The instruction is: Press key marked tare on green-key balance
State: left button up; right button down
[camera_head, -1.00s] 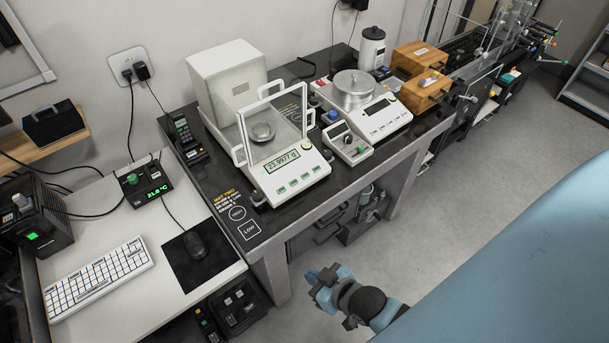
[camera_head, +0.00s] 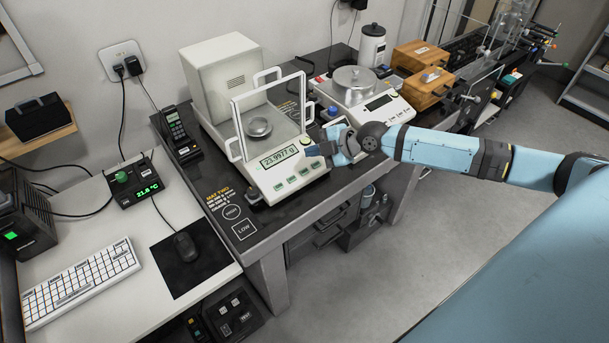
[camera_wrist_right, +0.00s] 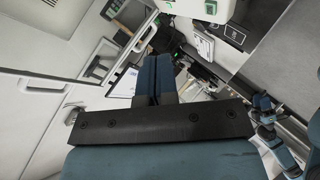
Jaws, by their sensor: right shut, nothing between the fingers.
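The green-key balance (camera_head: 262,177) is white with a glass draft shield and a small round pan (camera_head: 259,127). Its display (camera_head: 279,157) reads 23.9977 g. A row of green keys (camera_head: 292,179) runs along its front panel; their labels are too small to read. My right gripper (camera_head: 312,150) is shut and empty. Its tips are over or beside the right end of the display, near the rightmost key; I cannot tell whether they touch. My left gripper is not clearly visible.
Left are a handset (camera_head: 176,128), mouse (camera_head: 186,245) and keyboard (camera_head: 82,283). Floor in front is clear.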

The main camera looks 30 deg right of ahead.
aim_at(304, 171)
pick_arm(q)
jog(key=shift+r, duration=0.1)
pick_arm(e)
jog(key=shift+w+d+r, duration=0.1)
jog(key=shift+d+r, duration=0.05)
jog(key=f+b, duration=0.2)
jog(key=w+f+b, duration=0.1)
jog(key=f+b, duration=0.1)
jog(key=f, duration=0.1)
jog(key=w+f+b, duration=0.1)
jog(key=f+b, duration=0.1)
jog(key=f, duration=0.1)
jog(key=shift+w+f+b, duration=0.25)
jog(key=shift+b, duration=0.05)
pick_arm(q)
jog(key=shift+n, duration=0.3)
jog(key=f, duration=0.5)
jog(key=shift+w+d, duration=0.25)
jog(key=shift+w, duration=0.15)
